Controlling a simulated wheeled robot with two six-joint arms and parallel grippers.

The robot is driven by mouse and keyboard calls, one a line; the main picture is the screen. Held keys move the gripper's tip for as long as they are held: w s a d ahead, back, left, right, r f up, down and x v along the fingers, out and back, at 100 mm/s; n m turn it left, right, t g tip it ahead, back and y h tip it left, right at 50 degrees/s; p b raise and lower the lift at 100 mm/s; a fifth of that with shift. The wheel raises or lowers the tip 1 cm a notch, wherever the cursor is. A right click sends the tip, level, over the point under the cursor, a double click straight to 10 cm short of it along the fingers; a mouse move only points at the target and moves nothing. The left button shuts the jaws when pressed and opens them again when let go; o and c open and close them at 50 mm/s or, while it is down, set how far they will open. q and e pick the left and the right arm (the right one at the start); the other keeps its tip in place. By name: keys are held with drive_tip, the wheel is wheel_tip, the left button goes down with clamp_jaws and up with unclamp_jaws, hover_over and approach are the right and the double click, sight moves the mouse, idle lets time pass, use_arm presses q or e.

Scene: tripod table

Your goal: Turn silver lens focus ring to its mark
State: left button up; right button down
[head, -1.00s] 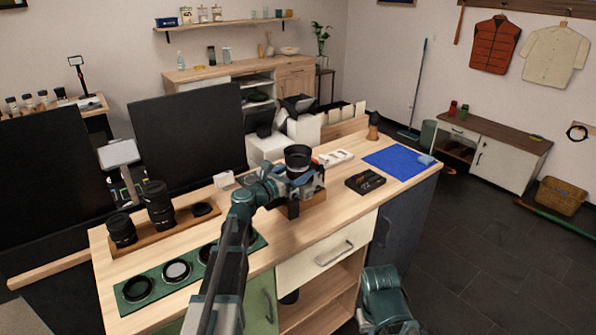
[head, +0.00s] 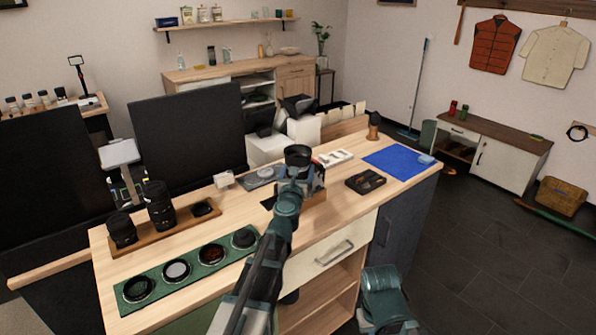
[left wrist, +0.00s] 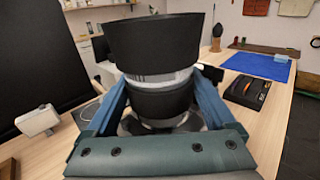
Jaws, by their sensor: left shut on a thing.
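A dark lens (head: 298,156) stands upright on the counter, mouth up; in the left wrist view the lens (left wrist: 155,42) has a wide black hood, a silver ring (left wrist: 157,77) and a black barrel below. My left gripper (left wrist: 160,98) is shut on the lens, its blue fingers on either side at about the ring and lower barrel. In the head view the left gripper (head: 296,178) reaches it from the front. The exact finger contact and any mark are hidden or too small to see. My right gripper is not in view; only a teal part of my right arm shows.
A black case (head: 365,181) and a blue mat (head: 398,162) lie right of the lens. A white tray (head: 335,157) is behind it. A green strip (head: 192,276) with round filters and a wooden rack (head: 165,232) with black lenses are at left. Dark monitors stand behind.

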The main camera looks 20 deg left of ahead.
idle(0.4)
use_arm(q)
drive_tip(key=o, duration=1.1)
drive_tip(key=shift+s, duration=0.1)
